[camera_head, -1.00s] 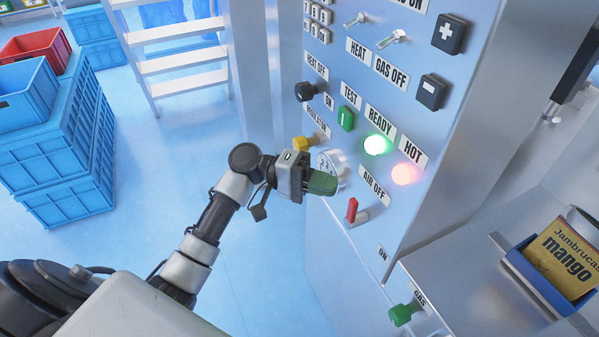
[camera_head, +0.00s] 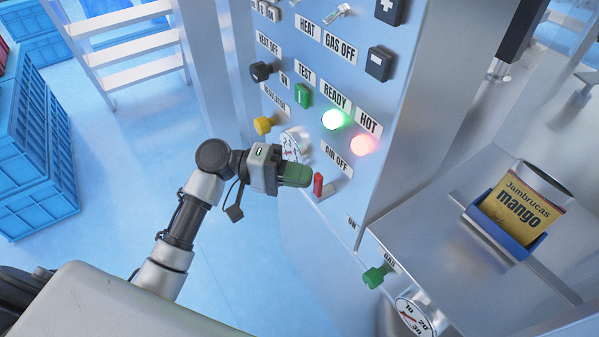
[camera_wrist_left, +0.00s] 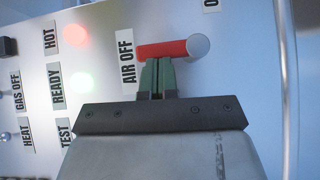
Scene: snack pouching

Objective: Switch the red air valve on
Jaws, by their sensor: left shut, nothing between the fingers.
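The red air valve lever (camera_head: 318,184) sticks out from the panel below the "AIR OFF" label (camera_head: 338,160). It points toward that label in the left wrist view, where the red lever (camera_wrist_left: 163,50) joins a round metal stub (camera_wrist_left: 198,46). My left gripper (camera_head: 308,178) is shut and empty, its green fingertips right beside the lever. In the left wrist view the fingertips (camera_wrist_left: 157,64) overlap the lever's lower edge; I cannot tell whether they touch it. My right gripper is in neither view.
The panel holds a lit green READY lamp (camera_head: 333,119), a lit HOT lamp (camera_head: 363,145), a yellow regulator knob (camera_head: 264,125) and a gauge (camera_head: 296,145). A green gas valve (camera_head: 377,275) sits lower. A mango pouch (camera_head: 522,205) stands in a blue holder at the right.

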